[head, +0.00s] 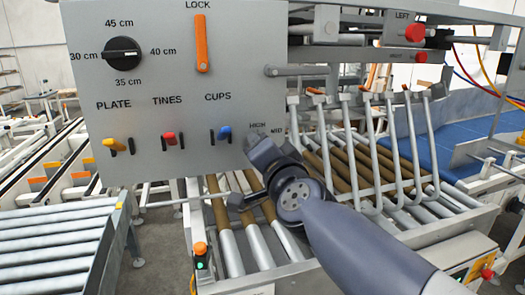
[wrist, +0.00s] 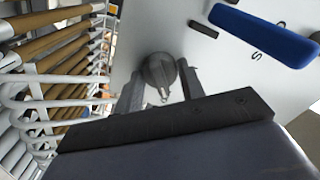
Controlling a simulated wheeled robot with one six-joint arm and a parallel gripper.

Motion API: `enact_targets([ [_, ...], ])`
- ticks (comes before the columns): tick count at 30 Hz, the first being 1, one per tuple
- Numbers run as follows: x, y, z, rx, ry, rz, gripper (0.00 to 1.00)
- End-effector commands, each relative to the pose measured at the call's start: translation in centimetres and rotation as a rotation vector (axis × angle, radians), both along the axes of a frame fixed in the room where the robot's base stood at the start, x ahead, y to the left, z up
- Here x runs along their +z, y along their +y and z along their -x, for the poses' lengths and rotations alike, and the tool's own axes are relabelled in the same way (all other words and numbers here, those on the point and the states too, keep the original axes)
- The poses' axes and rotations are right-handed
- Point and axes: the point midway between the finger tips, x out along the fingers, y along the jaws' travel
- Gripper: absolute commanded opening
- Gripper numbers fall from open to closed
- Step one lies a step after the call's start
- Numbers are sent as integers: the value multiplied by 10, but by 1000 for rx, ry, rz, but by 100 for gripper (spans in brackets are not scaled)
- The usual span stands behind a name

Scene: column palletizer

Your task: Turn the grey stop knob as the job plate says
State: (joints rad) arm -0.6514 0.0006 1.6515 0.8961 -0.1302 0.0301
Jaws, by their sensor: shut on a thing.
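The grey stop knob (wrist: 160,70) shows in the wrist view as a round dark-grey knob with a pale pointer mark, set on the light panel. My gripper (wrist: 160,92) has one finger on each side of it and is shut on it. In the head view my gripper (head: 257,142) is at the lower right corner of the panel (head: 255,70), by the labels HIGH and MID. There the gripper hides most of the knob and perhaps other labels. I cannot make out a job plate or its text in either view.
The panel also bears a black dial (head: 123,54), an orange LOCK lever (head: 201,43), and the yellow PLATE, red TINES and blue CUPS levers (head: 224,132). The CUPS lever is close by in the wrist view (wrist: 262,35). Grey hooked tines (head: 411,150) and rollers lie right of the panel.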

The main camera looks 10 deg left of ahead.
Motion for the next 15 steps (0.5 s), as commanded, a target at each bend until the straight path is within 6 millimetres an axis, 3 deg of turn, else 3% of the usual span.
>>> enact_targets([
  [15,-1,0,0,1,68,-107,15],
])
